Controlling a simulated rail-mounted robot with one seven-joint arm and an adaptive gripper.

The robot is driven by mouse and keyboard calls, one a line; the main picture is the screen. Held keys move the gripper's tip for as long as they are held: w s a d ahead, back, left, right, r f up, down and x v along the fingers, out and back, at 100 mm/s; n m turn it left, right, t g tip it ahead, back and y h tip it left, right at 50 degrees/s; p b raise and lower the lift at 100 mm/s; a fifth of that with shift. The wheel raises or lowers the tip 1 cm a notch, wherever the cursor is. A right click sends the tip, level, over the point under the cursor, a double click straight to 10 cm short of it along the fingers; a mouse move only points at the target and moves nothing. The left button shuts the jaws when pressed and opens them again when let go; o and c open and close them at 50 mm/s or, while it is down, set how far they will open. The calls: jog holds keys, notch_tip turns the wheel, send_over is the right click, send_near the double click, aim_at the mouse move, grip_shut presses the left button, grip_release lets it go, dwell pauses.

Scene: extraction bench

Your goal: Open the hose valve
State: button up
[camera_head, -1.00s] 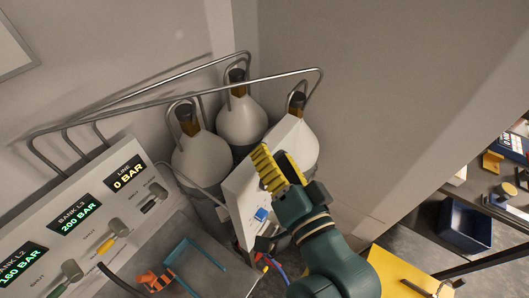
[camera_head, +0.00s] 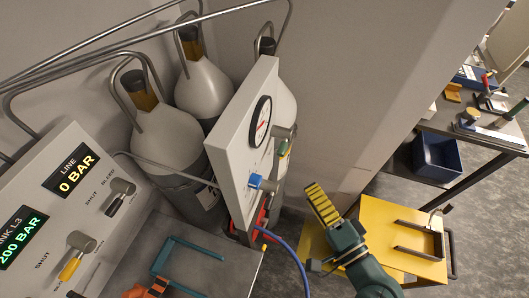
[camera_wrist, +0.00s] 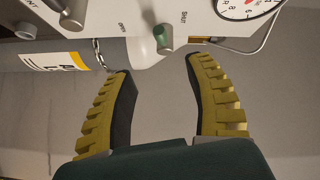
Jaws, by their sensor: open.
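The white gauge panel (camera_head: 243,135) stands in front of the gas cylinders, its face turned right in the head view. A valve with a green handle (camera_head: 284,149) sits below its round gauge (camera_head: 262,121). A blue fitting (camera_head: 263,183) is lower on the face, and a blue hose (camera_head: 292,251) shows below. In the wrist view the green handle (camera_wrist: 163,38) lies between the words OPEN and SHUT, just beyond my fingertips. My gripper (camera_head: 318,190) is open and empty, right of the panel and apart from it. Its yellow fingers (camera_wrist: 158,68) are spread in the wrist view.
Several gas cylinders (camera_head: 166,137) with metal pipes stand behind the panel. A sloped console (camera_head: 68,200) with displays and valves is at left. A yellow surface (camera_head: 385,235) with dark handles lies beyond my gripper. A dark blue bin (camera_head: 436,157) is at right.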

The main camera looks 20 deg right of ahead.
aim_at(282, 149)
jog(key=w, duration=0.5)
jog(key=w+a+p, duration=0.1)
jog(key=w, duration=0.4)
jog(key=w+a+p, duration=0.1)
jog(key=w, duration=0.3)
jog(key=shift+w+a+f, duration=0.1)
jog(key=shift+w+f, duration=0.05)
jog(key=shift+w, duration=0.25)
jog(key=shift+s, duration=0.1)
grip_shut()
